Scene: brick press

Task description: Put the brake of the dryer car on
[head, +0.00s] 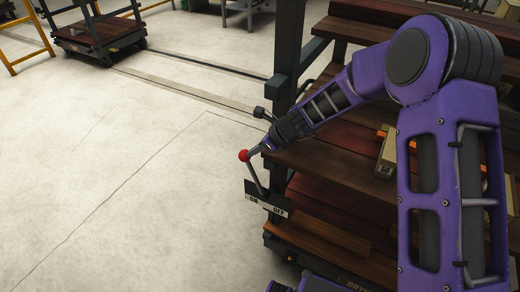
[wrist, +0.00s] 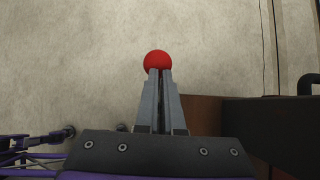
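The dryer car (head: 330,205) is a rack of dark brown wooden shelves on a dark frame. Its brake lever (head: 256,177) is a grey rod with a red ball knob (head: 244,155), rising from a dark plate (head: 267,203) marked ON at left and OFF at right. The lever leans left, towards the ON side. My gripper (head: 257,150) is at the knob's right. In the wrist view its fingers (wrist: 160,75) are together, with the red knob (wrist: 157,60) at their tips. Whether they touch it, I cannot tell. The rod is hidden there.
A pale brick marked 50 (head: 384,168) lies on a shelf beside my arm. A dark post (head: 284,60) stands close behind my gripper. Another low cart (head: 98,32) is at the back left, near yellow rails (head: 25,40). The floor at left is clear.

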